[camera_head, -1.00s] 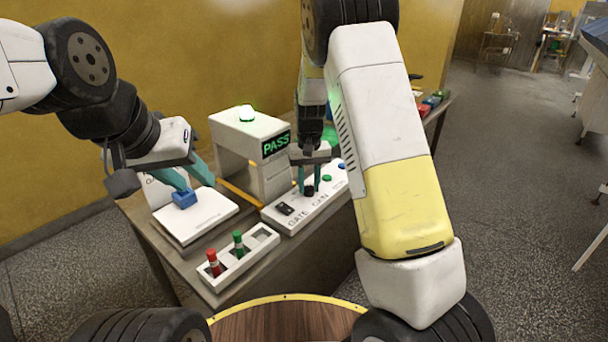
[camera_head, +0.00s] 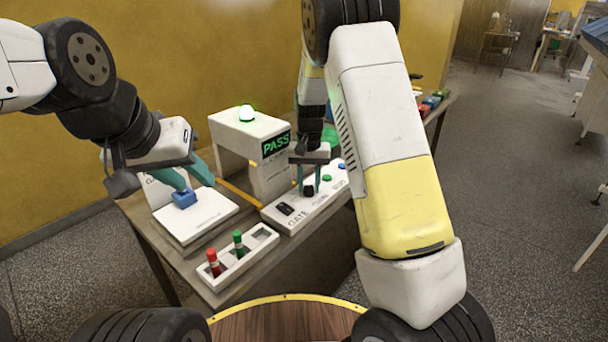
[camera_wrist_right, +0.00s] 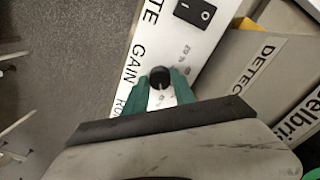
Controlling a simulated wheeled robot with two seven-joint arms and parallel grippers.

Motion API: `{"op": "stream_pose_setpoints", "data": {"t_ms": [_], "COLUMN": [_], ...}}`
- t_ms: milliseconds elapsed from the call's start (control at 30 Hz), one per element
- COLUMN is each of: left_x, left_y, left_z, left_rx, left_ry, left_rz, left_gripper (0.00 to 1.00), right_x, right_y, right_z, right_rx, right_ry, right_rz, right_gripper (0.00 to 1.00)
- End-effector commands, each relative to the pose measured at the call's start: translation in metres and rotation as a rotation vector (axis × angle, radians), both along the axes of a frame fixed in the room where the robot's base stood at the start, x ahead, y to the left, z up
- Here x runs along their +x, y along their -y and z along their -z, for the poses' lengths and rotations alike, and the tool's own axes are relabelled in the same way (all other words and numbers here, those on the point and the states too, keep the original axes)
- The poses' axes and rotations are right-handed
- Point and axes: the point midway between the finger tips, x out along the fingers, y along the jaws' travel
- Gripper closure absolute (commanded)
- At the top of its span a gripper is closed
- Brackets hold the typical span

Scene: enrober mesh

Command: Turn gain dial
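The gain dial (camera_wrist_right: 159,78) is a black round knob with a pale pointer line, on a white panel (camera_wrist_right: 185,50) marked GAIN. In the head view the dial (camera_head: 308,190) sits below my right gripper (camera_head: 309,179). In the right wrist view the teal fingers of my right gripper (camera_wrist_right: 160,84) stand on either side of the dial, apart; contact is not clear.
A white arch (camera_head: 245,133) with a green lamp and PASS display stands behind the panel. A black rocker switch (camera_wrist_right: 195,12) is beside the dial. Green (camera_head: 328,177) and blue (camera_head: 341,166) buttons lie to its right. A white rack (camera_head: 250,262) holds red and green bottles.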

Motion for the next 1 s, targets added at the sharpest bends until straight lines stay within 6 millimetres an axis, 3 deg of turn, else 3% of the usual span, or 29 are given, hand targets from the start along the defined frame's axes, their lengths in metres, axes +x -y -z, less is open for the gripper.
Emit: {"op": "stream_pose_setpoints", "data": {"t_ms": [100,467,800,1000], "left_x": [0.000,0.000,0.000,0.000], "left_y": [0.000,0.000,0.000,0.000], "left_z": [0.000,0.000,0.000,0.000], "left_rx": [0.000,0.000,0.000,0.000], "left_ry": [0.000,0.000,0.000,0.000], "left_rz": [0.000,0.000,0.000,0.000], "left_gripper": [0.64,0.64,0.64,0.64], "right_x": [0.000,0.001,0.001,0.000], "right_y": [0.000,0.000,-0.001,0.000], "right_z": [0.000,-0.005,-0.060,-0.077], "right_rx": [0.000,0.001,0.002,0.001], "right_ry": [0.001,0.002,0.003,0.002], "right_rz": [0.000,-0.002,-0.002,-0.001], "right_gripper": [0.49,0.49,0.49,0.49]}}
